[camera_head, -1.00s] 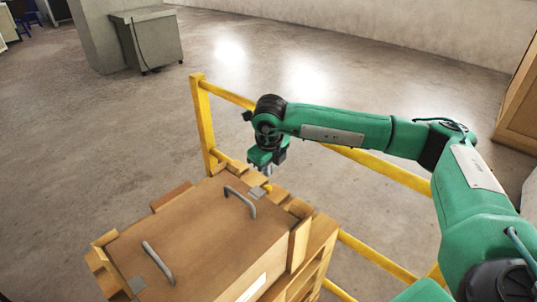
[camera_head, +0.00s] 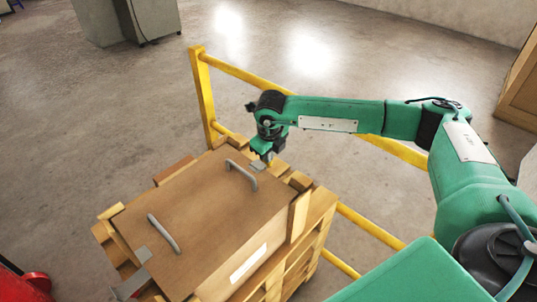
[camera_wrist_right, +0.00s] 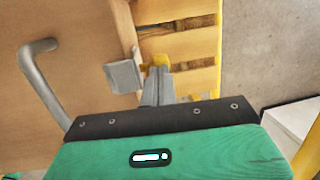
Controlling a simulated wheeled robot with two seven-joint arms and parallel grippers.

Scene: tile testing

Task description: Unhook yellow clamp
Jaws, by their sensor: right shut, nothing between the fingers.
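In the right wrist view, a small yellow piece, which looks like the yellow clamp (camera_wrist_right: 160,59), shows just beyond the fingertips at the edge of the brown lidded box. The fingers partly hide it. My right gripper (camera_wrist_right: 158,72) is shut and empty, its tips close to or touching the yellow piece; I cannot tell which. A grey metal plate (camera_wrist_right: 125,76) sits on the lid edge left of the fingers. In the head view, my right gripper (camera_head: 266,158) is low over the box's far corner, and the clamp cannot be made out. My left gripper is not in view.
The box lid (camera_head: 200,210) carries two grey handles, one (camera_head: 242,175) near my right gripper and one (camera_head: 164,233) farther left. The box stands on a wooden pallet frame (camera_head: 318,215). A yellow rail (camera_head: 205,95) runs behind it. A red object (camera_head: 22,285) is at lower left.

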